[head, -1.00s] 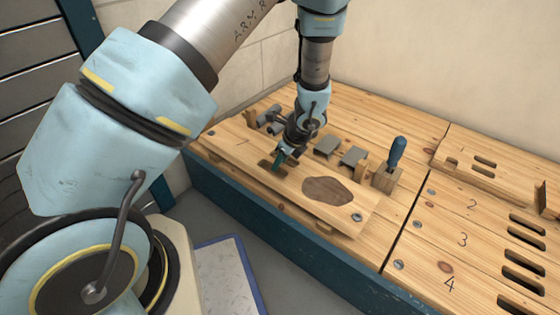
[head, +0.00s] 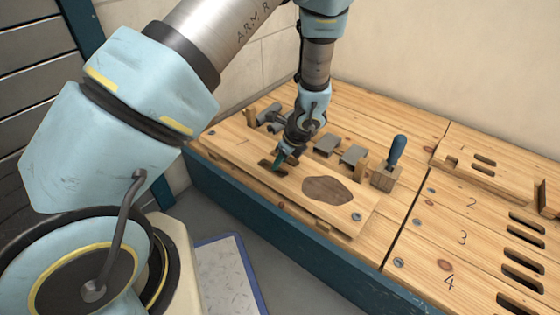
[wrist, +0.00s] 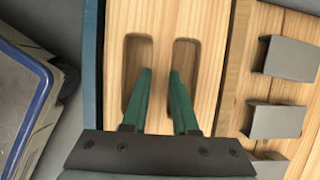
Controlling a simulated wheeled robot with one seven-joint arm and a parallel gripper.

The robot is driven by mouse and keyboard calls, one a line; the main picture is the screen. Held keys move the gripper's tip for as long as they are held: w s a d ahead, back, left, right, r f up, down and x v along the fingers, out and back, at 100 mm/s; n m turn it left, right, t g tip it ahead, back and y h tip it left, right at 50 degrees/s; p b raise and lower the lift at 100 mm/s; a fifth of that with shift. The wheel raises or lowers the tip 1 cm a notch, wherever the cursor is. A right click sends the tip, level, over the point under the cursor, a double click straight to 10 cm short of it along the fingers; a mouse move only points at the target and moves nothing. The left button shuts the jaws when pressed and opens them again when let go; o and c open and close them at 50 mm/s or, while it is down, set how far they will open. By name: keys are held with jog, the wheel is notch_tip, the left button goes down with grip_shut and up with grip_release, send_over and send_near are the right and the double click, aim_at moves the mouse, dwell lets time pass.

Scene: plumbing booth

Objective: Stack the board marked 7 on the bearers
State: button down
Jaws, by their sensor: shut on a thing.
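A long pale wooden board (head: 288,187) with a dark knot and a screw at its near right end lies lengthwise along the front of the bench in the head view. A faint mark near its far left end is too small to read. My gripper (head: 281,163) is shut on this board. In the wrist view its green fingers (wrist: 160,75) reach into the two slots and pinch the strip of board (wrist: 158,25) between them. Short pieces of wood show beneath the board's front edge. The bearers are mostly hidden, and I cannot tell whether the board touches them.
Grey brackets (head: 326,145) stand just behind the board, with a blue-handled tool (head: 397,151) in a wooden block to their right. A blue-edged panel (head: 226,272) is on the floor in front.

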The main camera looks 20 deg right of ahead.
jog(key=shift+f, duration=0.2)
jog(key=c, duration=0.6)
grip_release()
jog(key=p+v, duration=0.5)
jog(key=v, duration=0.6)
jog(key=w+a+r+n+g, duration=0.1)
jog(key=w+a+r+n, duration=0.2)
jog(key=a+r+n, duration=0.5)
jog(key=w+a+r+n+g, duration=0.15)
jog(key=a+r+n, duration=0.35)
jog(key=a, duration=0.5)
jog(key=s+a+r+n+h, duration=0.1)
jog(key=s+a+r+n, duration=0.1)
jog(key=a+r+n, duration=0.4)
jog(key=s+a+r+n+h, duration=0.1)
jog(key=s+a+n, duration=0.1)
jog(key=a+n, duration=0.75)
notch_tip(320, 180, up, 38)
jog(key=p, duration=3.9)
jog(key=shift+d, duration=0.45)
